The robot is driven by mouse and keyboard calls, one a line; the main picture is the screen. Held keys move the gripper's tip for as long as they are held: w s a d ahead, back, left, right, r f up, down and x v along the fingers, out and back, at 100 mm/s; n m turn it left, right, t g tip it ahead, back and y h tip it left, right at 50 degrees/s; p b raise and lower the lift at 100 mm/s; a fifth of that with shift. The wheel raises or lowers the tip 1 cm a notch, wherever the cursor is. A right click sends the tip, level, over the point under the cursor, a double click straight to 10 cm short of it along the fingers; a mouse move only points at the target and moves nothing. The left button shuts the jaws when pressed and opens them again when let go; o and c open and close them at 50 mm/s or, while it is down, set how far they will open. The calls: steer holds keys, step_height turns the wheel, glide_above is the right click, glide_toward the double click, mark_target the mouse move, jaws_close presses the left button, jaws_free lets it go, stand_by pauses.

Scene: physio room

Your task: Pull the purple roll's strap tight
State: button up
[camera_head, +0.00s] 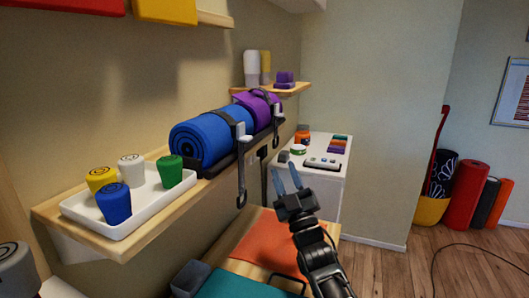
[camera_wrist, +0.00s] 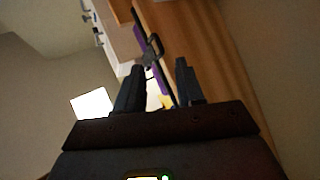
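The purple roll (camera_head: 262,97) lies on the wall shelf behind the blue roll (camera_head: 205,142), with a dark strap around it. In the wrist view, a dark looped strap end (camera_wrist: 153,48) shows beyond the open fingers, beside a purple strip (camera_wrist: 139,32). It looks apart from the fingers. I cannot tell how tight the strap is.
The blue roll's strap end (camera_head: 241,170) hangs nearer me, left of my gripper. A white tray (camera_head: 125,228) with several coloured cups stands on the shelf's near end. A white cabinet (camera_head: 325,180) with small items stands behind. An orange mat (camera_head: 262,240) lies below on a wooden surface.

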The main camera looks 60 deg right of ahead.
mark_target(276, 136)
steer(key=p+x, duration=0.2)
steer(key=x, duration=0.5)
jaws_close()
stand_by(0.3)
stand_by(0.4)
